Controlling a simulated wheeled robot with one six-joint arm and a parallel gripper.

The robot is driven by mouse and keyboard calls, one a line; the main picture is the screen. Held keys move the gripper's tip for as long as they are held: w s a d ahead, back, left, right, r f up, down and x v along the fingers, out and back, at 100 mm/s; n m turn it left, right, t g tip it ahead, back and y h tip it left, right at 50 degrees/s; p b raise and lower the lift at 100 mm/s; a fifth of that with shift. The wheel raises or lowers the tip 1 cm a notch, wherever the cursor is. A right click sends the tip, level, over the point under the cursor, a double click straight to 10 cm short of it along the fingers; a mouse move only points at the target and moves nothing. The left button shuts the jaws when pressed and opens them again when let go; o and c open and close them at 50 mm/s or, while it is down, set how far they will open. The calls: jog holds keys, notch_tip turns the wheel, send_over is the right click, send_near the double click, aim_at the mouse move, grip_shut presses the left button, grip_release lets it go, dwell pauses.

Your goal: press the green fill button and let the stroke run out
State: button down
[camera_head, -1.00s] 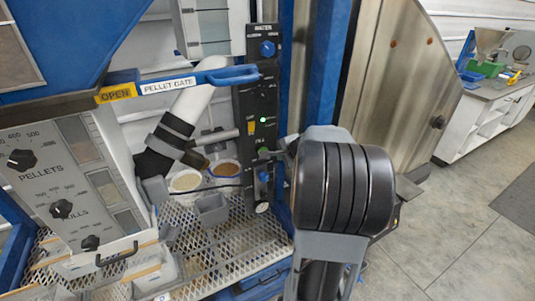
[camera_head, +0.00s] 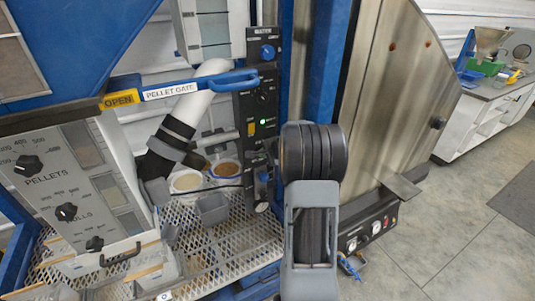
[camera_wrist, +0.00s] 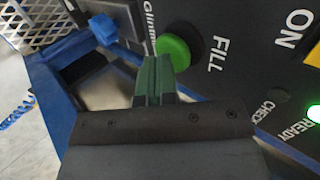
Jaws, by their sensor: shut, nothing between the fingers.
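The green fill button (camera_wrist: 173,52) sits in a black collar beside the word FILL in the wrist view. My gripper (camera_wrist: 154,64) is shut and empty, its green fingers side by side. The fingertips overlap the button's edge in the wrist view; I cannot tell whether they touch it or how far it is pressed. In the head view the dark control panel (camera_head: 257,98) stands upright. My arm reaches its lower right side, and I cannot make out the button or fingertips there.
A green lamp glows beside READY (camera_wrist: 314,113); it also shows in the head view (camera_head: 263,121). A blue lever marked PELLET GATE (camera_head: 236,79) crosses left of the panel. Buckets stand on a mesh shelf (camera_head: 220,240). A steel cabinet (camera_head: 392,110) stands to the right.

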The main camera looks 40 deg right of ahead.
jog(key=shift+w+d+r, duration=0.1)
jog(key=shift+w+r, duration=0.15)
jog(key=shift+w, duration=0.55)
